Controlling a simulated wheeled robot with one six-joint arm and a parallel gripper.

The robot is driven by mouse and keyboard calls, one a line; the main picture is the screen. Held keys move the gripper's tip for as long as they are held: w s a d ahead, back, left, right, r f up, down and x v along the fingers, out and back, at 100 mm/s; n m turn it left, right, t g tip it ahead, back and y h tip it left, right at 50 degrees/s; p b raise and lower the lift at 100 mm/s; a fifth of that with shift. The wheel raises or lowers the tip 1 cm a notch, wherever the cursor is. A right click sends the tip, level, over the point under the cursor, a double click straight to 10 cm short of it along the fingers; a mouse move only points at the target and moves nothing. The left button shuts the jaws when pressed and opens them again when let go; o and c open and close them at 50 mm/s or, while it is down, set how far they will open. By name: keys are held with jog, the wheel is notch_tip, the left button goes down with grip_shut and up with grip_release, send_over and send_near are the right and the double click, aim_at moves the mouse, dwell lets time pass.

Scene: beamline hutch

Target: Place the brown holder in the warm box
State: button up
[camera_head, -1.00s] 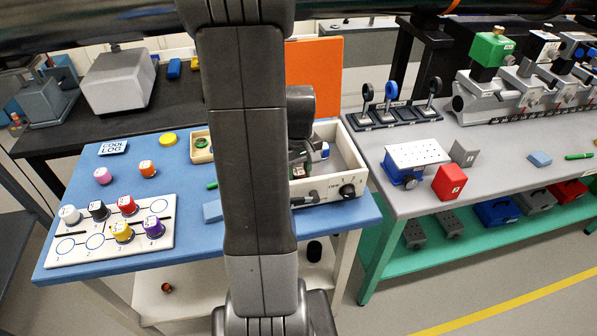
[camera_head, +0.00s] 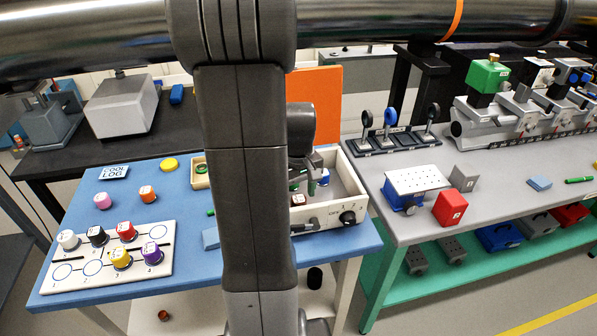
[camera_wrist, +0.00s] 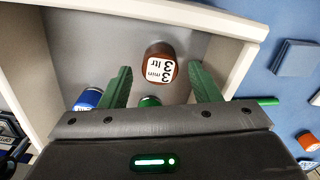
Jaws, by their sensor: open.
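The brown holder (camera_head: 298,199), with a white label on its top, stands inside the white-walled warm box (camera_head: 357,214), near its front wall. In the wrist view the brown holder (camera_wrist: 160,64) is on the box floor, label towards the camera. My gripper (camera_head: 301,180) is over the box. Its green fingers (camera_wrist: 160,85) are spread apart, with gaps between them and the holder. A blue holder (camera_wrist: 88,98) and a green one (camera_wrist: 150,101), partly hidden by my gripper, are also in the box.
The box's orange lid (camera_head: 318,95) stands upright behind it. A white numbered rack (camera_head: 75,278) with several coloured holders sits at the left of the blue table. A blue block (camera_head: 211,239) lies beside the box. My arm hides the table's middle.

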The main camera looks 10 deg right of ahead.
notch_tip(320, 180, up, 10)
jog(key=shift+f, duration=0.25)
